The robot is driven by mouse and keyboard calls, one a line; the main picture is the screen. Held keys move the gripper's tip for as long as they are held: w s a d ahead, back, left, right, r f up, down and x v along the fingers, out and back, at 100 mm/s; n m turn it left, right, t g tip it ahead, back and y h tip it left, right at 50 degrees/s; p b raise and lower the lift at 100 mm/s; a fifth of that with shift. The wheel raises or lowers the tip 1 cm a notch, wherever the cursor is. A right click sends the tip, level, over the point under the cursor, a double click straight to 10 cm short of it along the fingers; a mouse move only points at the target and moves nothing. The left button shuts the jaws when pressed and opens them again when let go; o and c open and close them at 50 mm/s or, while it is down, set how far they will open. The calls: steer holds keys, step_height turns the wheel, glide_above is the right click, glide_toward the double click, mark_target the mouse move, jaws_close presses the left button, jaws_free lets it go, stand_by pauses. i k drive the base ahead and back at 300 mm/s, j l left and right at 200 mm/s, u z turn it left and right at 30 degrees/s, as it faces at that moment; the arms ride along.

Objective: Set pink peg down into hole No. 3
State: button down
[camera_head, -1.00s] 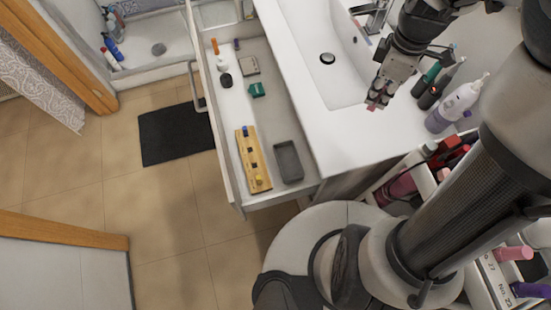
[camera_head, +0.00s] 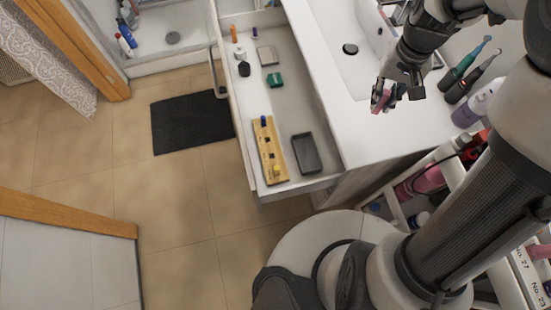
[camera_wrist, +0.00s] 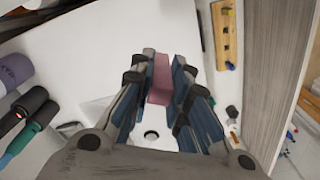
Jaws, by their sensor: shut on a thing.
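The pink peg (camera_head: 380,99) is between the fingertips of my gripper (camera_head: 386,96), which is shut on it above the white counter beside the sink. In the wrist view the peg (camera_wrist: 162,80) shows as a pink block between the two fingers (camera_wrist: 163,85). The wooden hole board (camera_head: 280,178) lies in the open drawer, left of my gripper. The board also shows in the wrist view (camera_wrist: 221,15). The hole numbers are too small to read.
A dark grey tray (camera_head: 306,153) lies right of the board in the drawer (camera_head: 295,183). A green item (camera_head: 275,80) and several small things lie further back. The counter edge separates my gripper from the drawer. Toothbrushes (camera_head: 465,70) and a bottle (camera_head: 468,115) stand right of my gripper.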

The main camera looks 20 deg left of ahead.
mark_target(267, 142)
steer(key=k+j+z, duration=0.1)
steer(key=z, duration=0.4)
steer(key=k+j+z, duration=0.2)
steer(key=z, duration=0.25)
steer(key=k+j+z, duration=0.15)
steer(key=z, duration=0.35)
steer(key=k+j+z, duration=0.1)
steer(key=z, duration=0.35)
steer(key=k+j+z, duration=0.15)
steer(key=z, duration=0.35)
steer(key=k+j+z, duration=0.1)
steer(key=z, duration=0.4)
steer(key=k+z, duration=0.25)
steer(key=z, duration=0.2)
steer(key=k+z, duration=0.2)
steer(key=z, duration=0.3)
steer(key=k+j+u, duration=0.4)
steer(key=k+j, duration=0.7)
steer(key=k+j+u, duration=0.25)
steer(key=j, duration=0.15)
steer(key=j+u, duration=0.5)
steer(key=j, duration=0.3)
